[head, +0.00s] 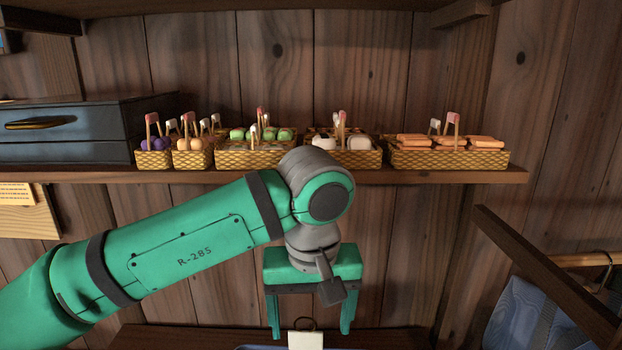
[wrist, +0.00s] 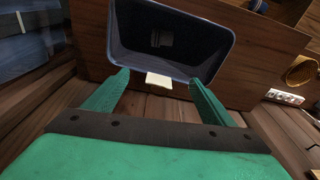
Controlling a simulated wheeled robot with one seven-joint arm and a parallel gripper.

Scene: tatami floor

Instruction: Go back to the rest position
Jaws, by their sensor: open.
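My gripper (head: 311,332) hangs below the shelf in the head view, pointing down, with its two green fingers spread apart and nothing between them. In the wrist view my gripper (wrist: 160,77) is also open and empty. A dark blue bin (wrist: 132,22) lies beyond the fingertips there, and its near edge carries a white tag (wrist: 158,81). In the head view the white tag (head: 305,340) shows at the bottom edge, below the fingers; most of the bin is out of frame. A small pale patch shows inside the bin, too dim to identify.
A wooden shelf (head: 440,176) runs behind my arm, holding several woven baskets of food pieces and a dark blue box (head: 70,130) at left. A slanted wooden beam (head: 545,270) and hanging blue cloth (head: 525,315) are at right. A power strip (wrist: 285,96) shows at right in the wrist view.

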